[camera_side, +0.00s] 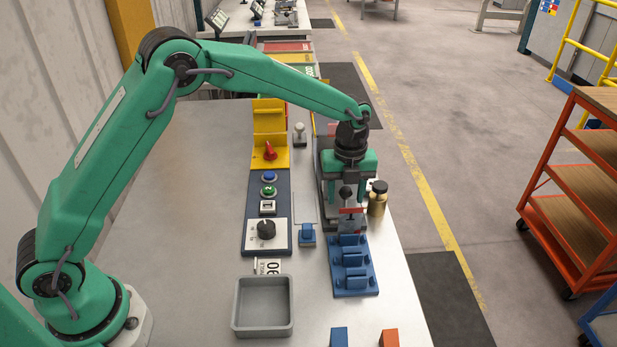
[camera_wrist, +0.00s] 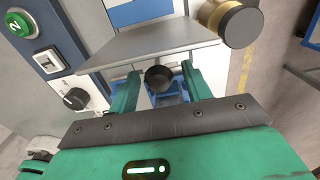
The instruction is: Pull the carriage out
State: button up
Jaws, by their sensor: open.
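The carriage's grey plate (camera_wrist: 150,44) fills the upper middle of the wrist view. A dark round knob (camera_wrist: 159,77) shows at its near edge. My gripper (camera_wrist: 160,70) is open, with one green finger on each side of the knob; a gap shows on both sides. In the side view my gripper (camera_side: 347,188) points down over the grey machine (camera_side: 327,185) at the table's right side. The dark knob (camera_side: 346,192) shows between the fingers there. My gripper hides most of the carriage in that view.
A brass cylinder with a dark cap (camera_side: 377,198) stands close right of my gripper. A blue fixture block (camera_side: 353,268) lies in front. A control panel (camera_side: 267,215) with buttons and a dial is to the left. A grey tray (camera_side: 263,332) stands nearer the front.

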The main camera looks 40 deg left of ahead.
jog(key=shift+r, duration=2.55)
jog(key=shift+r, duration=0.1)
